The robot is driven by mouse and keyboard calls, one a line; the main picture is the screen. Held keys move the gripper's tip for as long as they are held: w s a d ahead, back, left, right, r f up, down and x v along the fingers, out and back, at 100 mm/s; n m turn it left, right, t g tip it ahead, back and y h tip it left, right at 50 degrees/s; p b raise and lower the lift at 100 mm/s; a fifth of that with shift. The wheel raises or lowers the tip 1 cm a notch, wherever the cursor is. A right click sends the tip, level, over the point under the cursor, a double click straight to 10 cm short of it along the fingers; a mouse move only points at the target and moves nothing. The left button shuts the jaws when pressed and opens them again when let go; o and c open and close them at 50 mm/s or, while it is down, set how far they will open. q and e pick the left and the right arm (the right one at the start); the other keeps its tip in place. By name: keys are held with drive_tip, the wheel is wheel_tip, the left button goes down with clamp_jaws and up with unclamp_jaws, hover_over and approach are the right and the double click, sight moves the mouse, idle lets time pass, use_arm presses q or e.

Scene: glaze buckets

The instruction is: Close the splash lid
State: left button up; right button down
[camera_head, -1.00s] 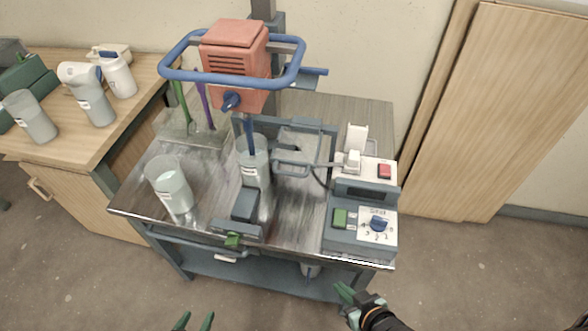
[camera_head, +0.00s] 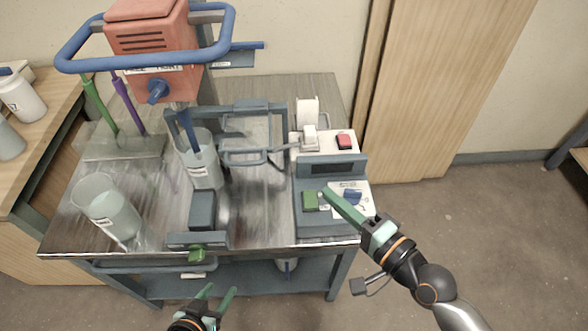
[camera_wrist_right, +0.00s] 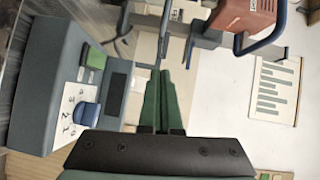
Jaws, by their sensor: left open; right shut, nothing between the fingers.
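What looks like the splash lid (camera_head: 243,158) is a grey-blue frame with a handle-like bar, beside the glaze bucket (camera_head: 206,172) under the mixer (camera_head: 152,45). It stands open to the right of the bucket, which is uncovered with the blue shaft inside. My right gripper (camera_head: 328,194) is shut and empty above the control box, to the right of the lid and apart from it. In the right wrist view its green fingers (camera_wrist_right: 163,88) are together, with grey bars beyond them. My left gripper (camera_head: 217,292) is open and empty in front of the table's front edge.
The control box (camera_head: 325,228) with a green button and blue knob is at the table's right. A second clear bucket (camera_head: 110,210) stands at the left. A blue guard rail (camera_head: 230,45) surrounds the mixer. Bare tabletop (camera_head: 260,215) lies between.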

use_arm(q)
drive_tip(key=shift+s+a+p, duration=0.3)
drive_tip(key=shift+s+p, duration=0.05)
drive_tip(key=shift+p, duration=0.05)
use_arm(e)
drive_tip(key=s+a+x, duration=0.1)
drive_tip(key=a+x, duration=0.1)
drive_tip(key=x, duration=1)
drive_tip(key=shift+a, duration=0.4)
use_arm(q)
drive_tip(key=shift+a, duration=0.1)
use_arm(e)
drive_tip(key=shift+s, duration=0.1)
